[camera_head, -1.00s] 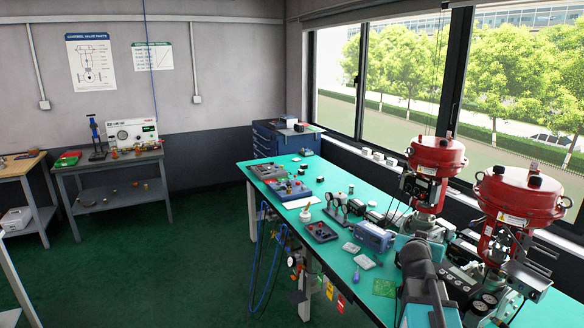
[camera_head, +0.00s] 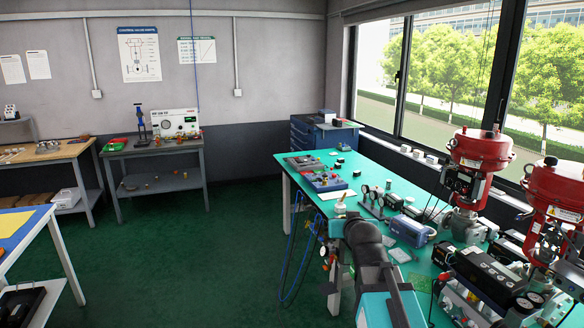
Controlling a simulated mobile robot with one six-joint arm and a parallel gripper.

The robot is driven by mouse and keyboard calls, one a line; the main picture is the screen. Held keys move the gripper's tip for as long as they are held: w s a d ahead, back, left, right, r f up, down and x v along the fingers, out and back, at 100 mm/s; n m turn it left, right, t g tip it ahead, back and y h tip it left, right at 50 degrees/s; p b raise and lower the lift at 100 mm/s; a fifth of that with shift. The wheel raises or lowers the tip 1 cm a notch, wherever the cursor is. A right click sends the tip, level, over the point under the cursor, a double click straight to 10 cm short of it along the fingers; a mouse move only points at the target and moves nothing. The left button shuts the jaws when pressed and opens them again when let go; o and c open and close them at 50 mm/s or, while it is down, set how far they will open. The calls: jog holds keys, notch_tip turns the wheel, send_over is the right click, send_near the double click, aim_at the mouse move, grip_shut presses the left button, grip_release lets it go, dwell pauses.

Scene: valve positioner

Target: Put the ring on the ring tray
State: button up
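I cannot pick out the ring in this view; the small parts on the benches are too small to tell apart. I cannot tell which tray is the ring tray. A grey tray with small parts (camera_head: 303,165) and another tray with coloured parts (camera_head: 325,182) lie at the far end of the green-topped bench (camera_head: 365,172). A dark tray (camera_head: 20,305) shows at the bottom left, cut by the frame edge. My dark and teal arm rises from the bottom, in front of the bench's near left side. My gripper is not visible, and the arm hides part of the bench.
Red valve actuators (camera_head: 480,150) stand along the bench's right side. A blue-grey device (camera_head: 412,230) sits close to my arm. Wooden (camera_head: 45,152) and blue-topped (camera_head: 20,225) tables are left. Green floor between is clear.

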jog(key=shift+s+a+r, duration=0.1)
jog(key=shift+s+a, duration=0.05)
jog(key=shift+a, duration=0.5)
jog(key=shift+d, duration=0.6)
